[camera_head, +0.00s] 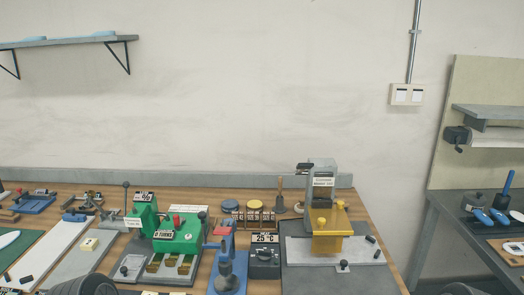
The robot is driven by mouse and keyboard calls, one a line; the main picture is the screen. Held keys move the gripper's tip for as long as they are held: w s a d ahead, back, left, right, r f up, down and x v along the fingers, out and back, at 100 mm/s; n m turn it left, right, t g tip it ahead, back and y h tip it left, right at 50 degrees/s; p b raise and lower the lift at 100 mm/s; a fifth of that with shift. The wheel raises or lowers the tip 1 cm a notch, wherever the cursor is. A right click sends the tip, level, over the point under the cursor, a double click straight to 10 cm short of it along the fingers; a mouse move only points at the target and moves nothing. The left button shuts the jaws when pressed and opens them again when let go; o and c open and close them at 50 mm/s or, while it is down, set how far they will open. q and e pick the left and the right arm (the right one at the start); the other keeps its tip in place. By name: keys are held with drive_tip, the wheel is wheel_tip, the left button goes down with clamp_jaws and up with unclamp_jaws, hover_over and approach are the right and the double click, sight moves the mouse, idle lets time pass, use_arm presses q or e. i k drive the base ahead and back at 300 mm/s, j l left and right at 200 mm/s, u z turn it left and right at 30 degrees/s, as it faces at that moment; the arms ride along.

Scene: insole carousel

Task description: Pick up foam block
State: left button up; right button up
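A small pale yellow block (89,244) lies on a grey strip at the left of the workbench, left of a green machine. It may be the foam block, but it is too small to be sure. No other clear foam block shows. Neither of my grippers shows in the head view. Dark rounded shapes at the bottom edge, left and right, look like parts of my arms.
A wooden workbench holds a green machine (182,236), a blue press (227,272), a black box marked 25 °C (264,257) and a yellow and grey machine (326,229). A white strip (52,250) lies at left. A side table (435,202) stands at right.

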sight(90, 244)
drive_tip(key=u, duration=1.3)
